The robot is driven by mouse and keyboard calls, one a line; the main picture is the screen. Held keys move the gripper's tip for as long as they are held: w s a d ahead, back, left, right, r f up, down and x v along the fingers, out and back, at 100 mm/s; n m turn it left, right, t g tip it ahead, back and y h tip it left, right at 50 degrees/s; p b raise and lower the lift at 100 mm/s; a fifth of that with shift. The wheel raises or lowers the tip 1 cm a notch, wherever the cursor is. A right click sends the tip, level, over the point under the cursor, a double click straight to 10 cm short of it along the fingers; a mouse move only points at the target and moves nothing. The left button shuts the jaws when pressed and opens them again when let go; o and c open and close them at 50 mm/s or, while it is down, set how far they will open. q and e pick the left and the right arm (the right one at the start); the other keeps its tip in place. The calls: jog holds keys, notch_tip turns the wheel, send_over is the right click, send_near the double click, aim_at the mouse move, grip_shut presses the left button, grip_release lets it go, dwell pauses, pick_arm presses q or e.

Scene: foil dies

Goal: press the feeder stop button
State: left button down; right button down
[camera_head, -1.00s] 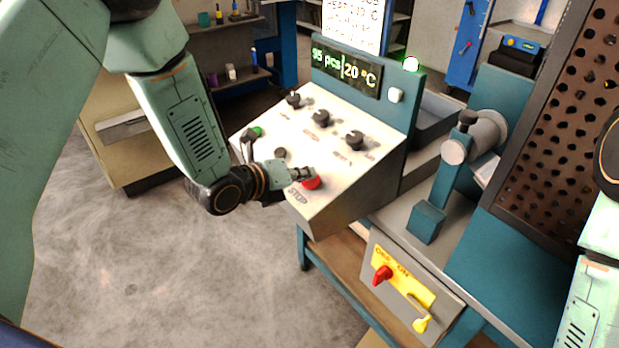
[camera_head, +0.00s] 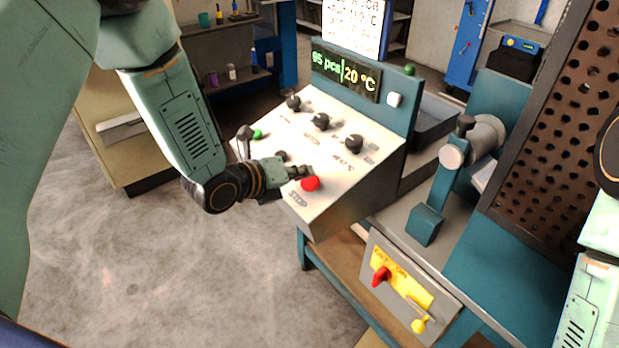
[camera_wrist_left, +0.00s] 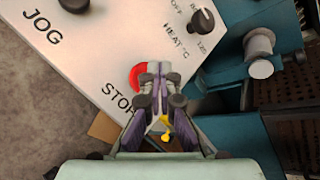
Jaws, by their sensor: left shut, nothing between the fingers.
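The red stop button (camera_head: 310,183) sits near the lower front corner of the white sloping control panel (camera_head: 325,205), beside the printed word STOP. My left gripper (camera_head: 303,171) is shut and empty. Its fingertips are just above and left of the button in the head view, and the whole red cap looks clear of them there. In the left wrist view the closed fingertips (camera_wrist_left: 154,68) overlap the right part of the red button (camera_wrist_left: 136,77); I cannot tell whether there is a small gap. The green lamp (camera_head: 409,70) on the console top is dark. My right gripper is out of view.
Black knobs (camera_head: 321,121) and a green button (camera_head: 257,134) are on the same panel. The display (camera_head: 345,75) stands behind them. A perforated brown guard (camera_head: 560,130) stands at right.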

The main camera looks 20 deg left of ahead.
pick_arm(q)
jog(key=shift+s+a+r+p, duration=0.1)
jog(key=shift+r+p, duration=0.5)
jog(key=shift+r, duration=0.05)
jog(key=r+p, duration=0.2)
jog(key=s+r+p, duration=0.1)
jog(key=shift+a+r, duration=0.2)
jog(key=shift+a, duration=0.15)
dwell(0.4)
